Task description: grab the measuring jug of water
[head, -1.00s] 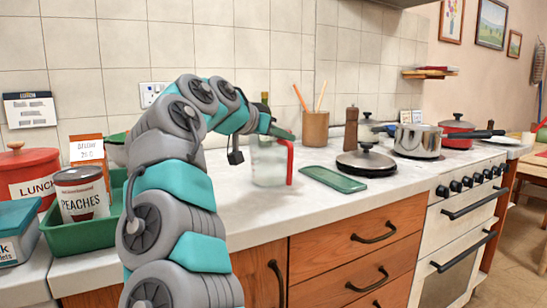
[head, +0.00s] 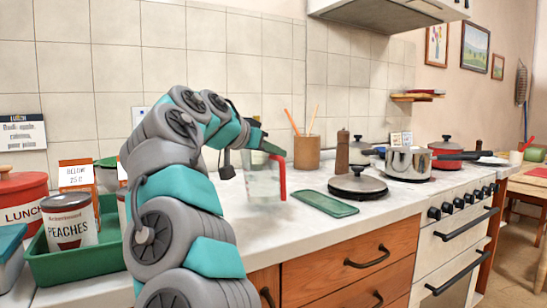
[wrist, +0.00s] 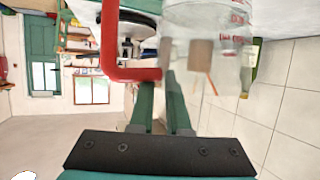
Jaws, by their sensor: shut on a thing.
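The measuring jug (head: 262,182) is clear with a red handle (head: 282,178) and stands nearly upright over the counter. My gripper (head: 272,150) is shut on the top of the handle. In the wrist view my gripper's dark green fingers (wrist: 163,85) close at the red handle (wrist: 135,73), beside the clear wall of the jug (wrist: 210,45) with its red markings. The water is hard to make out through the clear wall. The jug's base looks slightly above the worktop or just at it; I cannot tell which.
A utensil pot (head: 306,153) and a pepper mill (head: 342,153) stand behind. A steel pot (head: 408,163) sits on the hob. A green tray (head: 62,268) with a peaches tin (head: 70,224) is at left.

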